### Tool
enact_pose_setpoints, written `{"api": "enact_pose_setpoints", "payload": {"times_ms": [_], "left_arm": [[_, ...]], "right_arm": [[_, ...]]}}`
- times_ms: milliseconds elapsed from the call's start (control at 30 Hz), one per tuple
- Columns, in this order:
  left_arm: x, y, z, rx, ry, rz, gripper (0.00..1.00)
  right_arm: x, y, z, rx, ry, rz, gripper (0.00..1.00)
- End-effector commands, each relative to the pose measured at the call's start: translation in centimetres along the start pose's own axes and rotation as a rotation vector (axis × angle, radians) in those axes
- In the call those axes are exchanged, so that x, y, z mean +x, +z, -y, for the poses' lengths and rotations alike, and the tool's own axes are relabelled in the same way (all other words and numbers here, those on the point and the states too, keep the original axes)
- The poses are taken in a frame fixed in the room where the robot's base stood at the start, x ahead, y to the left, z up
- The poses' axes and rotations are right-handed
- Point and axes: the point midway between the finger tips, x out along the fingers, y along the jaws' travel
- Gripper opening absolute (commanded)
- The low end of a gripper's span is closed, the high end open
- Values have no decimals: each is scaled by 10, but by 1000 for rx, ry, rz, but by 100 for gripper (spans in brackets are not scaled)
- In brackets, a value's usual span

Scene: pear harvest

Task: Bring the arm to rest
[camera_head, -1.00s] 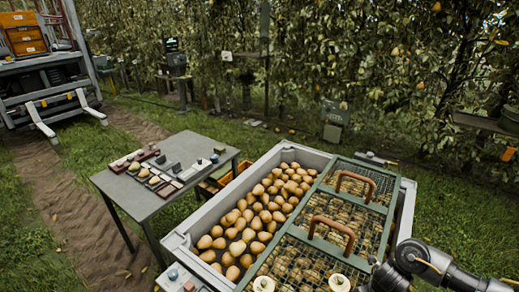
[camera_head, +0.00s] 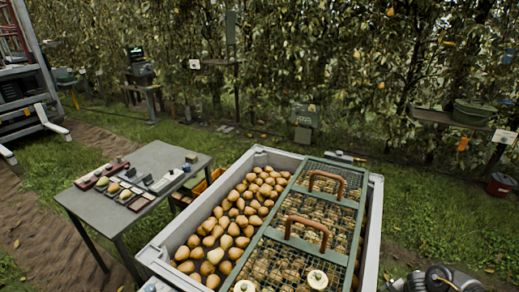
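Part of my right arm shows as dark rounded links at the bottom right edge of the head view, beside the right corner of the large crate (camera_head: 375,215). Its gripper cannot be made out there. My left arm and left gripper are not in view. The crate is pale grey, with many loose pears (camera_head: 215,235) in its left part. A green-framed mesh lid (camera_head: 268,240) with two brown handles covers its right part, with pears visible beneath.
A grey table (camera_head: 150,165) with small trays and blocks stands left of the crate. Fruit trees line the back, with a shelf holding a green basin (camera_head: 473,112) at right. A dark bucket (camera_head: 500,185) stands on the grass. Grass right of the crate is mostly open.

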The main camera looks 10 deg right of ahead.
Motion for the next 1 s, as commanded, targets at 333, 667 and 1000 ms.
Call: {"api": "enact_pose_setpoints", "payload": {"times_ms": [333, 667, 1000], "left_arm": [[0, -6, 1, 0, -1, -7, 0], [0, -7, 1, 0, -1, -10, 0], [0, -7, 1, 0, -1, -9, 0]], "right_arm": [[2, 193, 194, 886, 139, 425, 93], [6, 188, 315, 1219, 222, 578, 93], [117, -60, 333, 1394, 44, 323, 93]]}}
